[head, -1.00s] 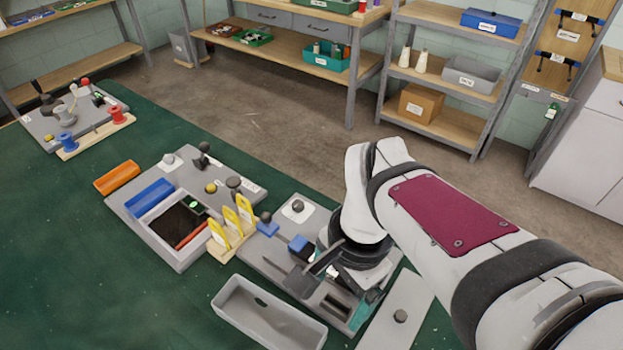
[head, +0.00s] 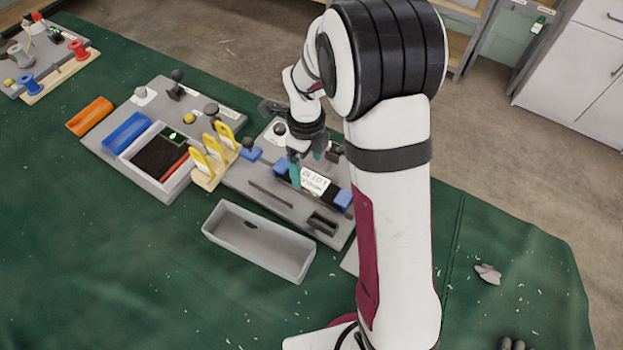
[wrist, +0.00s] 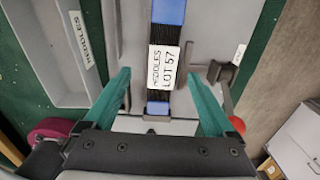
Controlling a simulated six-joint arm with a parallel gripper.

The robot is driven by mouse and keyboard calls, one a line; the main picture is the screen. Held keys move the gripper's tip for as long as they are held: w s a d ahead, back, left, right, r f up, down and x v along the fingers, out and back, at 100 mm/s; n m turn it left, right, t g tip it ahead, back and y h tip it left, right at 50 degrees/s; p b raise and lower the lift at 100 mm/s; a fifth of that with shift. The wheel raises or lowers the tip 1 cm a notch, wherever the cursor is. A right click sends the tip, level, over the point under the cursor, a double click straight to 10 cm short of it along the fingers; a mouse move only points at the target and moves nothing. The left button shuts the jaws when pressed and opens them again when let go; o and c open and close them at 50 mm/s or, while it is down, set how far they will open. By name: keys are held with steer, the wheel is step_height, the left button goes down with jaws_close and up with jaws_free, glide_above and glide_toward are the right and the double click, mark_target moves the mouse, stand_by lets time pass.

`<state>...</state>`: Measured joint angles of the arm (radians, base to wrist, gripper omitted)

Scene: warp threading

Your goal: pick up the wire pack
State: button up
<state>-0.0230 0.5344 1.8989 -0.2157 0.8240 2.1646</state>
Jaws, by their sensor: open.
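The wire pack is a bundle of thin black wires (wrist: 167,37) with a white label reading LOT 57 (head: 312,181), lying between two blue blocks (head: 343,199) on a grey fixture board (head: 262,196). In the wrist view the pack runs up the picture between my fingers. My gripper (wrist: 158,76) is open, with one teal finger on each side of the pack, both apart from it. In the head view my gripper (head: 303,163) is over the pack and partly hides it. How high the fingertips are above the board I cannot tell.
An empty grey tray (head: 212,222) lies in front of the board. A stand with yellow pieces (head: 207,175) and a grey station with a dark bin (head: 150,178) are to the left. A small dark bracket (wrist: 222,72) stands right of my right finger. Green cloth (head: 110,270) is largely clear at front left.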

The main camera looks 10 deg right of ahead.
mark_target(309, 179)
steer(key=f, duration=0.5)
steer(key=shift+w+d+f, duration=0.15)
steer(key=shift+w+d, duration=0.05)
jaws_close()
